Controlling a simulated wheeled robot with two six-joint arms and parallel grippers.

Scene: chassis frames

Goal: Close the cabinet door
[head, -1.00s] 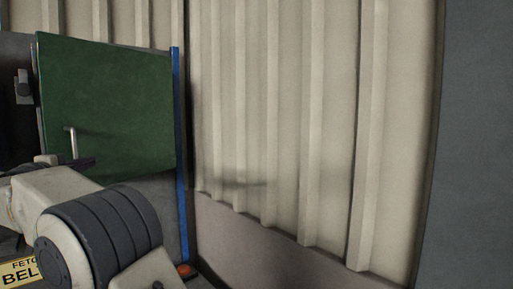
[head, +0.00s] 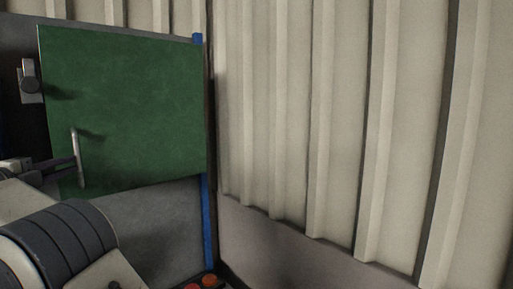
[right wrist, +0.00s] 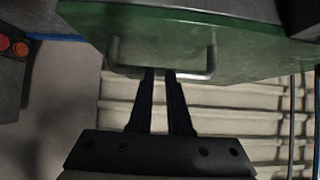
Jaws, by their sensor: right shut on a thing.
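The green cabinet door (head: 130,105) hangs from its right side by a blue post (head: 208,215). Its left edge appears to stand out from the cabinet, but how wide the gap is I cannot tell. A metal bar handle (head: 77,160) is at its lower left. My right gripper (head: 76,163) reaches it from the left and is shut on the handle. In the right wrist view the fingertips (right wrist: 160,73) meet the handle bar (right wrist: 190,74) below the green door (right wrist: 165,42). My left gripper is not in view.
A grey latch-like fitting (head: 30,82) sits left of the door. The grey cabinet body (head: 160,225) shows below it. A ribbed beige wall (head: 340,120) stands close on the right. Red buttons (head: 208,281) are low, near the blue post.

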